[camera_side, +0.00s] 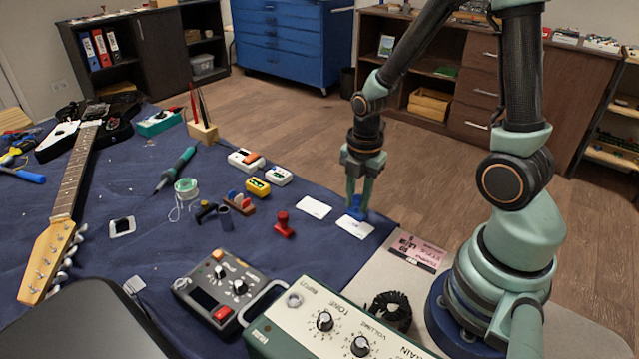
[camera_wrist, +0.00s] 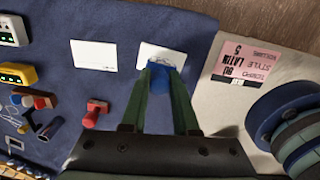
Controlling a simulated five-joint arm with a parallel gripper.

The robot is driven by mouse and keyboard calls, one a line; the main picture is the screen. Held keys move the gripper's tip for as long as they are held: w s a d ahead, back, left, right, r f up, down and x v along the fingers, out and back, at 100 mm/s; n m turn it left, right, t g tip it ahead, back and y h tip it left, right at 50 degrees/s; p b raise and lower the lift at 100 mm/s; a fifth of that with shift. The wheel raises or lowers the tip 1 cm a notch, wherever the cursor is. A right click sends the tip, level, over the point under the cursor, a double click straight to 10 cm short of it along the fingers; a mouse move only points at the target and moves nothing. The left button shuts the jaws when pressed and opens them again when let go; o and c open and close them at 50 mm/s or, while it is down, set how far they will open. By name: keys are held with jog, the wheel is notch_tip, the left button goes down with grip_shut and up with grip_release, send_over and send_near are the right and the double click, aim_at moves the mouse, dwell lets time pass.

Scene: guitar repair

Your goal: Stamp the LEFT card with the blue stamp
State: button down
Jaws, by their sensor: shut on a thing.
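My gripper (camera_side: 358,200) is shut on the blue stamp (camera_side: 357,210), which also shows between the fingers in the wrist view (camera_wrist: 160,80). Two white cards lie on the dark blue cloth. The left card (camera_side: 314,207) is bare of the gripper and shows as a plain white rectangle in the wrist view (camera_wrist: 94,55). The stamp is over the far part of the right card (camera_side: 354,228) in the side view, and covers part of that card in the wrist view (camera_wrist: 153,50). I cannot tell whether the stamp touches it.
A red stamp (camera_side: 284,226) stands left of the cards. A pink label (camera_side: 418,252) lies on the pale surface to the right. Pedals (camera_side: 228,290), an amplifier (camera_side: 325,322), small coloured boxes and a guitar (camera_side: 80,165) take up the bench.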

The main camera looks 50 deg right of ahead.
jog(key=shift+r, duration=2.2)
